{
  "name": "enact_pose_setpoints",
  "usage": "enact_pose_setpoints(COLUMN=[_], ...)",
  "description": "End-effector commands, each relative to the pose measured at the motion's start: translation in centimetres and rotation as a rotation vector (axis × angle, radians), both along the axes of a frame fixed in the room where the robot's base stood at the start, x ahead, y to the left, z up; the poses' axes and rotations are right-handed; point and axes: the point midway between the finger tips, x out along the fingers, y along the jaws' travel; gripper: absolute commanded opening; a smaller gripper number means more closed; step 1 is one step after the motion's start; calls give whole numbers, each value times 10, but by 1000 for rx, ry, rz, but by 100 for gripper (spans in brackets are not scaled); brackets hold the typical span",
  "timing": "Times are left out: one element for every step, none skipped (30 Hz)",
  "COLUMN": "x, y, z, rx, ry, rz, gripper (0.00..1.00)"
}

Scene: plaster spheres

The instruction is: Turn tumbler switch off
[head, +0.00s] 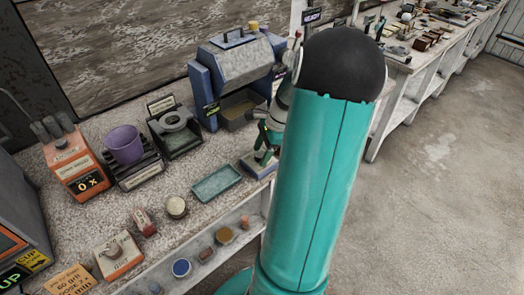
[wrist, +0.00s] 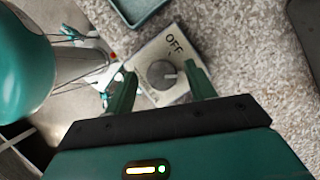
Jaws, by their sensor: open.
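The switch is a pale square plate (wrist: 150,53) with a round dark grey knob (wrist: 161,74) and the word OFF printed near its upper right edge. A pale mark shows on the knob's right side, apart from the OFF word. My gripper (wrist: 160,80) is open, with one green finger on each side of the knob; I cannot tell whether they touch it. In the head view my gripper (head: 265,145) is above the small switch box (head: 256,168) at the bench's front edge, and my arm partly hides it.
A teal tray (head: 217,183) lies left of the switch. Behind it stands a blue machine (head: 228,65). Open floor lies right of my arm.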

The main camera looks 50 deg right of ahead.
Motion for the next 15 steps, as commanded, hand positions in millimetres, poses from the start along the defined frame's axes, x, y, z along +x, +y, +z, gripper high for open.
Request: enact_pose_setpoints(x=[0, 1, 1, 1, 1, 1, 1, 0, 0, 0, 0, 0, 0, 1, 1], y=[0, 0, -1, -1, -1, -1, -1, -1, -1, -1, -1, -1, -1, -1, 0], z=[-1, -1, -1, -1, -1, -1, -1, -1, -1, -1, -1, -1, -1, -1, -1], rx=[0, 0, 0, 0, -1, -1, -1, -1, -1, -1, -1, -1, -1, -1, -1], ry=[0, 0, 0, 0, 0, 0, 0, 0, 0, 0, 0, 0, 0, -1, -1], rz=[-1, -1, -1, -1, 0, 0, -1, -1, -1, -1, 0, 0, 0, 0, 0], gripper=[55, 55, 55, 55, 55, 55, 55, 51, 43, 37, 31, 23, 18, 12, 10])
